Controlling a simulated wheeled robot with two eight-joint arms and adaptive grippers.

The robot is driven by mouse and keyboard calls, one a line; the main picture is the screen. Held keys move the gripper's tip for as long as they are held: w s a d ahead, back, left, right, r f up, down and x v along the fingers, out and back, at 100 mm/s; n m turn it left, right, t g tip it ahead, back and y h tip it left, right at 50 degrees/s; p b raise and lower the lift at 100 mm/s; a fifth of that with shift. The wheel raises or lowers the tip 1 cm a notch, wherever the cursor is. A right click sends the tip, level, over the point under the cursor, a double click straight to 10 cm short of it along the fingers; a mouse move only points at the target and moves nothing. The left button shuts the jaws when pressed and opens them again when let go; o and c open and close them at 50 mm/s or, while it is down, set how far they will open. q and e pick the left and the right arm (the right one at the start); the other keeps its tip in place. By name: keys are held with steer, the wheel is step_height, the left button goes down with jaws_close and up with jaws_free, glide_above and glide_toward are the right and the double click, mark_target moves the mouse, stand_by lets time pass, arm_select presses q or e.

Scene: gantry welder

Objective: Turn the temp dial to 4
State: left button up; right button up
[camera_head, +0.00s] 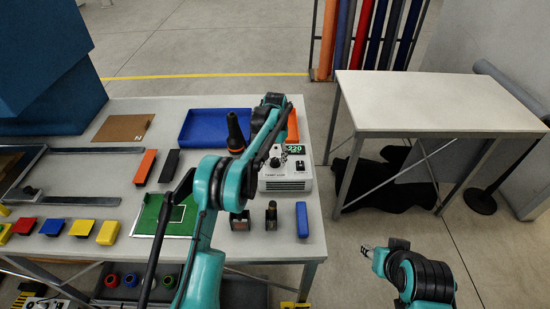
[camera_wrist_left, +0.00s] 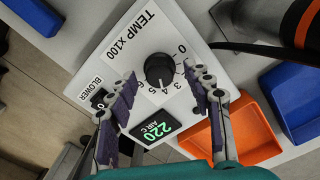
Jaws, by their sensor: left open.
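The temp dial (camera_wrist_left: 158,70) is a black round knob on a white control box (camera_head: 287,184), under the print "TEMP X100". Numbers from 0 to 6 ring it; I cannot tell exactly which number its pointer faces. A green display (camera_wrist_left: 154,128) on the box reads 220. My left gripper (camera_wrist_left: 166,84) is open, its fingers apart on either side of the dial in the wrist view. I cannot tell if they touch it. In the head view the left arm partly hides the box. My right gripper (camera_head: 370,252) is away from the table at lower right; its opening is unclear.
A black nozzle tool (camera_head: 235,132) stands beside the box. A blue tray (camera_head: 190,127) and an orange bin (camera_wrist_left: 253,128) are close by. A blue block (camera_head: 302,219) lies in front. A BLOWER switch (camera_wrist_left: 98,98) is near the left finger. The second table (camera_head: 430,100) is bare.

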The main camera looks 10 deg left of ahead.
mark_target(275, 160)
arm_select(q)
step_height(275, 160, up, 12)
steer(key=shift+f, duration=0.2)
stand_by(0.4)
